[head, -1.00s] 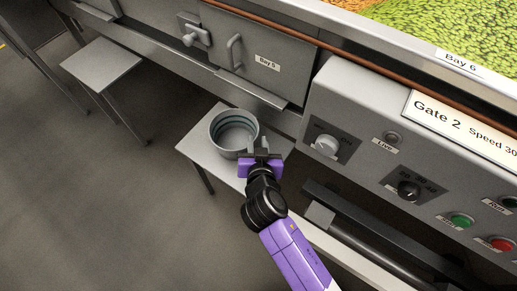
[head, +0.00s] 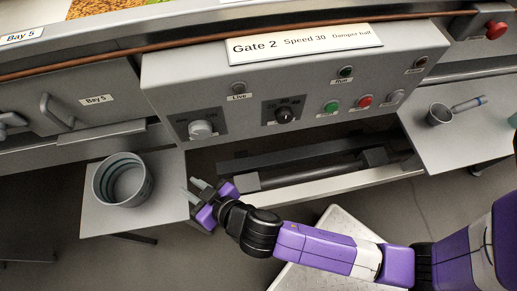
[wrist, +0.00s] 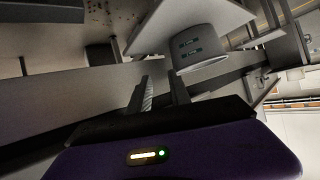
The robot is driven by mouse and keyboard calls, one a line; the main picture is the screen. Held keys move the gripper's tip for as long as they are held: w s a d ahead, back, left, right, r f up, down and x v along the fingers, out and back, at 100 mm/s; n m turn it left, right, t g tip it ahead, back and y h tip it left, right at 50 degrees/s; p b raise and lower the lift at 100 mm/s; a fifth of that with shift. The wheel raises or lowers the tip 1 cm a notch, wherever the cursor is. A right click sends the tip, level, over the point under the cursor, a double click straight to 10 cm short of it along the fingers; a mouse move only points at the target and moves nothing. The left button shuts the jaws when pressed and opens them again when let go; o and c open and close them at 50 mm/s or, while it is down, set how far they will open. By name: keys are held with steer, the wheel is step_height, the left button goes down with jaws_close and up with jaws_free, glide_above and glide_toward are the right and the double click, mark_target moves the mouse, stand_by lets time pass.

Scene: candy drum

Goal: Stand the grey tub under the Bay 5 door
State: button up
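The grey tub (head: 118,188) stands upright on a small light-grey stand (head: 168,165), below and in front of the Bay 5 door (head: 75,92), towards the right part of that door. It also shows in the wrist view (wrist: 199,45), beyond the fingertips. The tub looks open at the top; its floor looks bare in the head view. My gripper (head: 195,190) is to the right of the tub, beside the stand's right edge, apart from the tub. In the wrist view my gripper (wrist: 159,88) has its two fingers apart with nothing between them.
A control panel (head: 215,90) with knobs and buttons juts out above and right of my gripper. Dark bars (head: 300,165) run below it. A second stand (head: 460,145) at the right holds a grey scoop (head: 440,114). Open floor lies in front of the tub's stand.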

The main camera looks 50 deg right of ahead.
steer(key=s+d, duration=0.4)
steer(key=s, duration=0.4)
steer(key=s+d+r+t, duration=0.1)
steer(key=s+d+r, duration=0.3)
steer(key=s+r, duration=0.4)
steer(key=s+d+r+t+h, duration=0.1)
steer(key=s+d+r, duration=0.3)
steer(key=s+r, duration=0.4)
steer(key=shift+s+d+t, duration=0.3)
steer(key=shift+s+d, duration=0.05)
step_height(320, 180, up, 11)
steer(key=p, duration=1.1)
